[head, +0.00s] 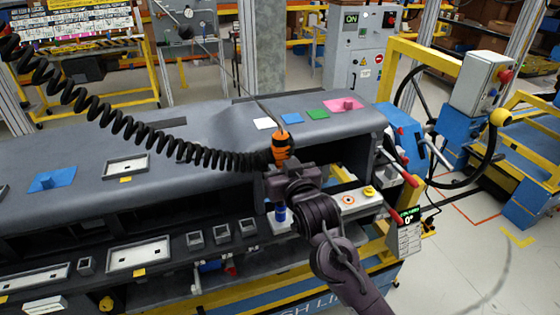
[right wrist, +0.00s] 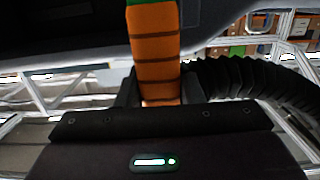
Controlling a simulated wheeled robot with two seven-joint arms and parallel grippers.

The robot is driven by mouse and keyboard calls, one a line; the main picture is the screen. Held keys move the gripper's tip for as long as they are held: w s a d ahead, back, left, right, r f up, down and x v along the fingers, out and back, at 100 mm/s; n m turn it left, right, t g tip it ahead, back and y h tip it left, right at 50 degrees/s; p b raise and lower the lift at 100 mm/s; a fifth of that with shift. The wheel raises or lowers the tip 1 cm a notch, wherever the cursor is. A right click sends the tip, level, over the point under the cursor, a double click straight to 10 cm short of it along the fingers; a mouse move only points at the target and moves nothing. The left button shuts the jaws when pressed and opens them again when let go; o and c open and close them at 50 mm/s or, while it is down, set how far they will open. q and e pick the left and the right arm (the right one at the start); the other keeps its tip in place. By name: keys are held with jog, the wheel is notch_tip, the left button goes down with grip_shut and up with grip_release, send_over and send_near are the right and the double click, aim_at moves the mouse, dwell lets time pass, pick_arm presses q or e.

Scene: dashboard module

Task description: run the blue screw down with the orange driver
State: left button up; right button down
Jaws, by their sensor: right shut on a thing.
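The orange driver (head: 281,148) is upright, with a black coiled cord running from it to the upper left. My right gripper (head: 276,172) is shut on it above the light fixture plate; the right wrist view shows the orange grip (right wrist: 154,50) between the fingers (right wrist: 158,90). A blue upright piece (head: 280,213), which looks like the blue screw, stands at the plate's left end, below the gripper. The driver's lower end is hidden by my gripper, so I cannot tell whether it touches the blue piece. My left gripper is not in view.
The light plate (head: 331,209) bears an orange ring mark (head: 348,198) and a yellow knob (head: 369,190). A display (head: 408,218) reads 0°. Colored pads lie on the grey dashboard (head: 215,130); a blue part rests on a blue pad (head: 63,174). Red-handled levers (head: 405,176) stand right.

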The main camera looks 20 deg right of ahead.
jog(key=shift+f+p, duration=0.25)
jog(key=shift+p, duration=0.3)
dwell(1.5)
jog(key=shift+r, duration=0.1)
